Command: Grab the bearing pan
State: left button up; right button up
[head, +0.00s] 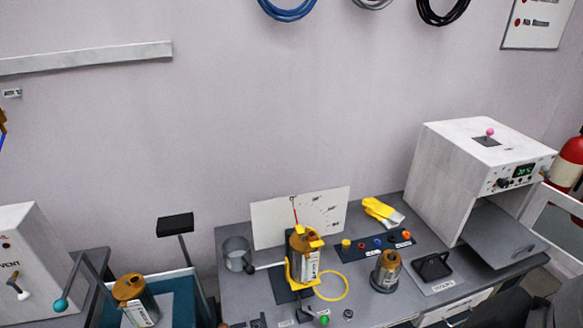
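A small black square pan (433,266) lies on a pale labelled mat (441,287) at the right part of the grey workbench (388,306), in front of the open white oven. It looks most like the bearing pan, but its label is too small to read, and I cannot make out any bearings in it. Neither of my grippers can be made out in the head view, and nothing is touching the pan.
A white oven (450,185) with its door down stands right of the pan. A brown-topped canister (386,271) stands left of it. Further left are a yellow-clamped canister (304,258), a gauge board (268,219) and a grey cup (237,253). Yellow gloves (382,212) lie behind.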

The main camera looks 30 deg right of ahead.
aim_at(439, 268)
jog(key=k+z, duration=0.15)
jog(key=z, duration=1.75)
